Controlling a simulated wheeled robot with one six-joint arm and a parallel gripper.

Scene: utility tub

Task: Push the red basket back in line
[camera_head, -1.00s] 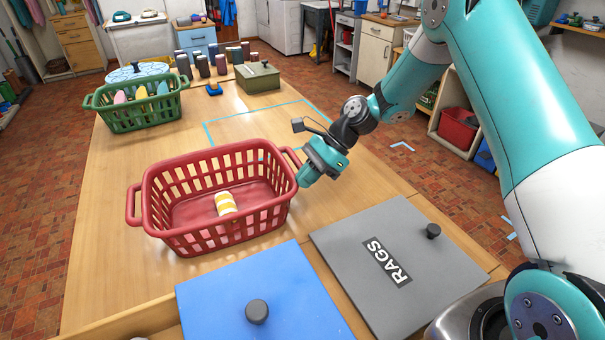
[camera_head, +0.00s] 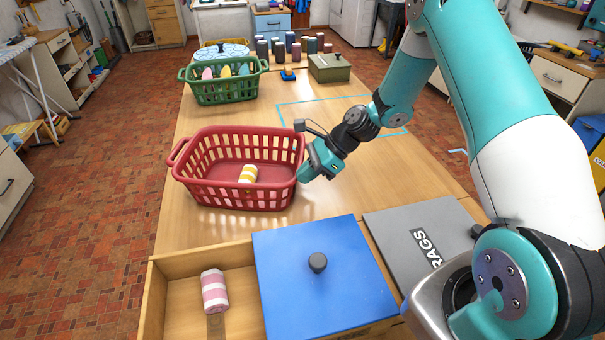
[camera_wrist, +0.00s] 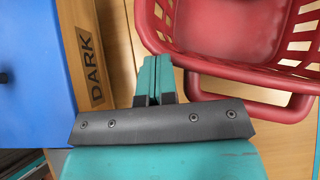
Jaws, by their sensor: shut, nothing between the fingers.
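The red basket (camera_head: 239,195) stands upright on the wooden table, its left handle close to the table's left edge. A yellow-and-white striped roll (camera_head: 248,174) lies inside it. My gripper (camera_head: 304,177) is shut and empty, low at the basket's right end. In the wrist view, my closed fingers (camera_wrist: 156,75) sit beside a corner of the red basket (camera_wrist: 225,72); I cannot tell for sure whether they touch it. The green basket (camera_head: 225,92), holding several coloured items, stands farther back on the left side of the table.
A blue lid (camera_head: 315,285) and a grey RAGS lid (camera_head: 415,235) cover compartments in front. A pink striped roll (camera_head: 214,290) lies in the open compartment. Blue tape (camera_head: 300,103) outlines a bare area right of centre.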

